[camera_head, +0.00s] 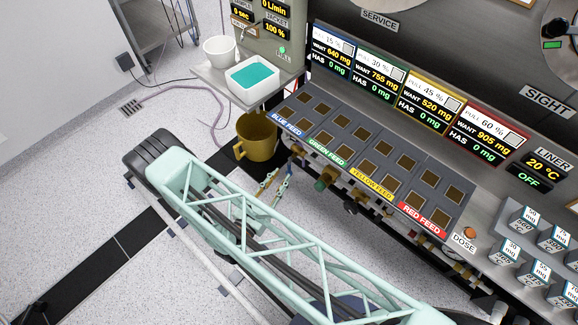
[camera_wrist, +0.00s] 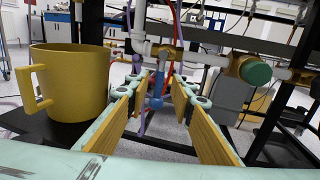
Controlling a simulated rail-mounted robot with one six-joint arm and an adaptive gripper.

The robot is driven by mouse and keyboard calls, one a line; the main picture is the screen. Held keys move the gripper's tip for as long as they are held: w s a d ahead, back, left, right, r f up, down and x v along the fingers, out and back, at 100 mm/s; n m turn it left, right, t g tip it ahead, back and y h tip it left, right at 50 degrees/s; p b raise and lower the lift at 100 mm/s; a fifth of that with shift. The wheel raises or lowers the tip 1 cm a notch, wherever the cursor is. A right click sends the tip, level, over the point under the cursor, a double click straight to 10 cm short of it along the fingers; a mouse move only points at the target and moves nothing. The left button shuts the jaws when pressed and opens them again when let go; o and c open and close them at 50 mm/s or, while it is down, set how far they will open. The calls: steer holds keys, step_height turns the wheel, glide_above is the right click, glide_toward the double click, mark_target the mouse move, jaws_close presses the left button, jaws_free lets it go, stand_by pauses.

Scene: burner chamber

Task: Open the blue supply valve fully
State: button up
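In the wrist view the blue supply valve shows as a blue lever (camera_wrist: 156,92) hanging down below a brass valve body (camera_wrist: 166,54) on a horizontal pipe. My gripper (camera_wrist: 159,86) is open, with its two tan-padded fingers pointing forward at the lever. The lever appears between the fingertips, with a gap on each side; whether it is within their reach in depth is hard to tell. In the head view my gripper (camera_head: 277,183) is below the BLUE FEED label (camera_head: 287,124), near the brass fittings under the panel.
A large yellow mug (camera_wrist: 72,85) stands close left of my gripper; it also shows in the head view (camera_head: 257,137). A green-capped brass fitting (camera_wrist: 250,70) is on the pipe to the right. A red hose (camera_wrist: 177,20) and dark frame posts are near.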

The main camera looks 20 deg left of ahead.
mark_target(288, 167)
steer(key=shift+b+x, duration=0.5)
steer(key=shift+x, duration=3.05)
steer(key=shift+c, duration=0.7)
jaws_close()
